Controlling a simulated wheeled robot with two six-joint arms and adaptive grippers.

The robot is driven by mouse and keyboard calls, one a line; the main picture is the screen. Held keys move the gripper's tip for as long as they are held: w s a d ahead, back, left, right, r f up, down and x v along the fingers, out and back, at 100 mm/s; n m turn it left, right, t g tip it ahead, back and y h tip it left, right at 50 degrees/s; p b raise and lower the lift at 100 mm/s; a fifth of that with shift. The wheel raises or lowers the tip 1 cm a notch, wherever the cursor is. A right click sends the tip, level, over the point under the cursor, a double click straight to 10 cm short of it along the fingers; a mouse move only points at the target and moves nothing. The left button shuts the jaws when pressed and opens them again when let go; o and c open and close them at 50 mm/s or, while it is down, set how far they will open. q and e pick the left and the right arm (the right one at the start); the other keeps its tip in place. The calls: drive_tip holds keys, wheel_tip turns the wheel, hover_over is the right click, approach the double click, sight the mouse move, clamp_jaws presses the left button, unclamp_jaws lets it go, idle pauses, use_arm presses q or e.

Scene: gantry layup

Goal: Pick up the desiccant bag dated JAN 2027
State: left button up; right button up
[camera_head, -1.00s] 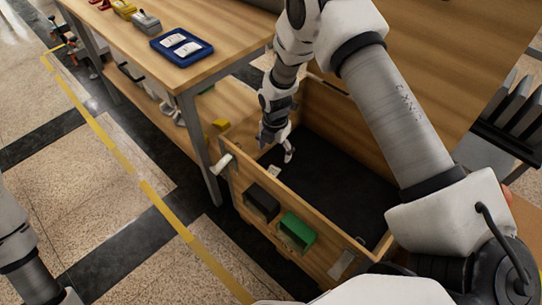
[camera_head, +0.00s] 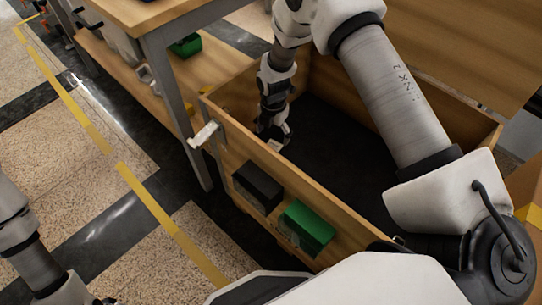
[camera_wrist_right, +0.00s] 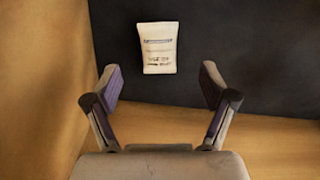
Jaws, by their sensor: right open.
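A small white desiccant bag (camera_wrist_right: 158,47) lies on the dark floor of a wooden crate (camera_head: 350,220), seen in the right wrist view. It has a blue band and dark print too blurred to read as a date. My right gripper (camera_head: 274,138) reaches down inside the crate near its left corner. In the right wrist view the gripper (camera_wrist_right: 158,88) is open and empty, with the bag ahead of and between its fingertips, apart from them. In the head view I cannot make the bag out clearly by the gripper. Only links of my left arm show; its gripper is out of view.
Wooden crate walls stand close beside the right gripper. A black bin (camera_head: 258,187) and a green bin (camera_head: 308,227) hang on the crate's outer front side. A workbench (camera_head: 165,12) with a metal leg stands at the upper left. The crate floor further right looks clear.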

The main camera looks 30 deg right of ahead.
sight(273, 145)
drive_tip(key=f+b, duration=0.1)
drive_tip(key=f, duration=0.2)
drive_tip(key=f+b, duration=0.1)
drive_tip(key=f, duration=0.2)
drive_tip(key=shift+w+f, duration=0.2)
drive_tip(key=shift+f, duration=0.1)
drive_tip(key=shift+r, duration=0.15)
drive_tip(key=shift+c, duration=1)
drive_tip(key=c, duration=1)
